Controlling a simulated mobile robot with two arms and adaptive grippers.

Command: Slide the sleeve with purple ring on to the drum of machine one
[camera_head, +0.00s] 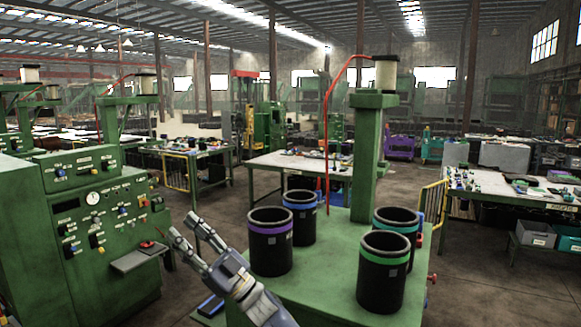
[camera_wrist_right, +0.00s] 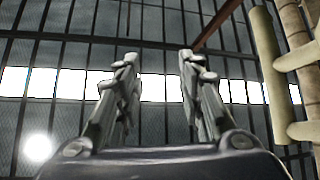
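The sleeve with the purple ring (camera_head: 270,252) is a black, open-topped cylinder standing upright at the left side of a green table (camera_head: 325,285). My right gripper (camera_head: 181,226) is left of this sleeve, apart from it, its fingers pointing up and left. The fingers are spread with nothing between them; the right wrist view shows the same gap (camera_wrist_right: 158,75). My left gripper is not in view. A pale drum (camera_head: 385,74) tops the green post behind the sleeves. Other drums (camera_head: 147,84) top green posts at the left. No label shows which is machine one.
Another black sleeve with a blue ring (camera_head: 299,222) stands close behind the purple-ringed one. A green control cabinet (camera_head: 85,225) stands left of my gripper. The table's middle is clear.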

